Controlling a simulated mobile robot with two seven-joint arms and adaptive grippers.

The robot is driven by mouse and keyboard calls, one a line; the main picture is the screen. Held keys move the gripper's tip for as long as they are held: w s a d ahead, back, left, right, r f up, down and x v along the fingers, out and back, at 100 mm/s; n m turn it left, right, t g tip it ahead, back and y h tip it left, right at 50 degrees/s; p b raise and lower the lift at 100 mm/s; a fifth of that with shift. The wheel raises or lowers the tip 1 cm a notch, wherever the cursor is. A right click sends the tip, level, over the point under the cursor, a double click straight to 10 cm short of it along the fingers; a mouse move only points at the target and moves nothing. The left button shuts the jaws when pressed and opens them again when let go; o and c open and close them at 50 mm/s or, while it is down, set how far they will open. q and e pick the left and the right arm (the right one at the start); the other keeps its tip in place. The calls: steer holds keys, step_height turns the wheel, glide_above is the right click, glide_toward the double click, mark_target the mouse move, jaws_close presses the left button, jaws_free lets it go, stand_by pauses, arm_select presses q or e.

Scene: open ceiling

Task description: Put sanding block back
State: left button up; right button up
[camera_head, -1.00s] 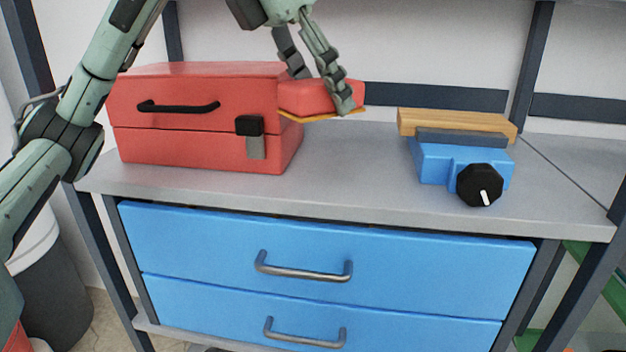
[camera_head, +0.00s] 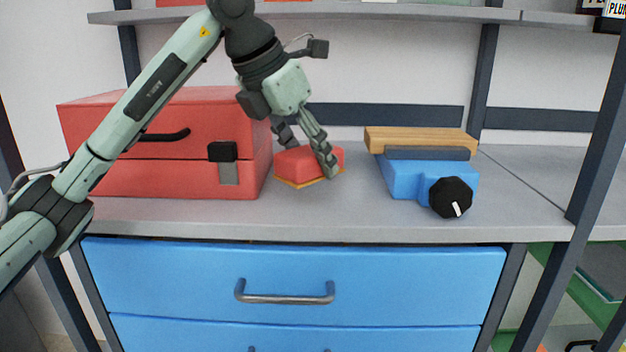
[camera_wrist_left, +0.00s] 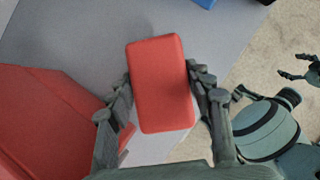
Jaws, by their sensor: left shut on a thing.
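The sanding block (camera_head: 308,163) is red with a thin tan-orange layer along its bottom edge. It is at the grey worktop, between the red toolbox and the blue device. My left gripper (camera_head: 308,160) is shut on it from above, one finger on each side. In the left wrist view the block (camera_wrist_left: 161,84) lies between both fingers of the gripper (camera_wrist_left: 163,95). Its underside is at or very near the worktop; I cannot tell whether it touches. My right gripper (camera_wrist_left: 305,70) shows at the right edge of the left wrist view, apart from the block, with its fingers spread.
The red toolbox (camera_head: 150,181) stands close left of the block. A blue device with a black knob (camera_head: 450,197) and wooden top (camera_head: 420,140) stands to the right. The worktop (camera_head: 330,225) is clear in front. A shelf (camera_head: 400,13) runs above, and blue drawers (camera_head: 290,275) are below.

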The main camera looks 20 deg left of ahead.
mark_target(313, 200)
arm_select(q)
steer(key=shift+w+d+f, duration=0.15)
steer(key=shift+w+f, duration=0.1)
steer(key=shift+w, duration=0.1)
steer(key=shift+f, duration=0.3)
step_height(313, 200, down, 3)
steer(key=shift+r, duration=0.2)
steer(key=shift+f, duration=0.4)
arm_select(e)
steer(key=shift+w+a+r, duration=0.1)
steer(key=shift+a+r, duration=0.05)
steer(key=shift+r, duration=0.15)
arm_select(q)
steer(key=shift+f, duration=0.15)
arm_select(e)
steer(key=shift+f, duration=0.1)
arm_select(q)
steer(key=o, duration=0.8)
arm_select(e)
steer(key=shift+w+a+r, duration=0.1)
steer(key=shift+r, duration=0.1)
arm_select(q)
steer(key=shift+o, duration=0.2)
